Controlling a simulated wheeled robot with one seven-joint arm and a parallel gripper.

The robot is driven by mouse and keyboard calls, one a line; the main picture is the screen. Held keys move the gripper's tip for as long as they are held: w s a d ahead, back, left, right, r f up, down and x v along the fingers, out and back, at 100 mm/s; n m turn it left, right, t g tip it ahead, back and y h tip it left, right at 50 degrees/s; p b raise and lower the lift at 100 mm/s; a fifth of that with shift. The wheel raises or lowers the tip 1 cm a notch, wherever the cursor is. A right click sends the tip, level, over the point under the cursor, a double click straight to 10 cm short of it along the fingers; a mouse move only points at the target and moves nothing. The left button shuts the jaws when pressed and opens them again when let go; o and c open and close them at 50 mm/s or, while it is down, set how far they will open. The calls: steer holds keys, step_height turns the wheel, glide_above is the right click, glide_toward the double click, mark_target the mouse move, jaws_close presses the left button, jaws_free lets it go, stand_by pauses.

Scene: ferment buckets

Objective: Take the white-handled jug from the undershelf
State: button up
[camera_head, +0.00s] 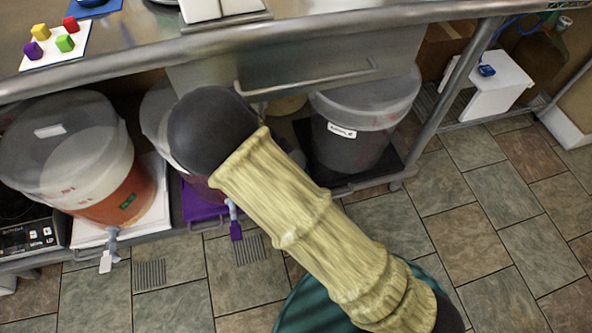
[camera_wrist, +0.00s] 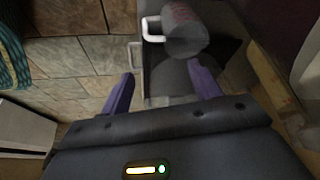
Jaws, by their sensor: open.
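The white-handled jug (camera_wrist: 184,30) shows in the wrist view near the top middle, a greyish translucent cylinder with its white handle (camera_wrist: 150,29) on the left side. My gripper (camera_wrist: 161,86) is open, its two purple fingers spread, with nothing between them that I can see held. The jug lies beyond the fingertips, apart from them. In the head view my arm covers the middle of the undershelf, and neither the gripper nor the jug can be made out there.
Large lidded buckets stand under the counter (camera_head: 420,22): one with orange liquid (camera_head: 72,160) at left, a dark labelled one (camera_head: 352,125) right of my arm. The tiled floor (camera_head: 520,215) is clear at right.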

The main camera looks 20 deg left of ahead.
steer(key=shift+f, duration=0.1)
steer(key=b+x, duration=0.6)
steer(key=x, duration=0.5)
steer(key=shift+f, duration=0.4)
steer(key=shift+w+d+f, duration=0.15)
steer(key=shift+w, duration=0.1)
steer(key=shift+s, duration=0.2)
steer(key=b+x, duration=0.4)
steer(key=x, duration=0.1)
steer(key=shift+f+b, duration=0.15)
steer(key=shift+b, duration=0.15)
steer(key=shift+s, duration=0.1)
jaws_close()
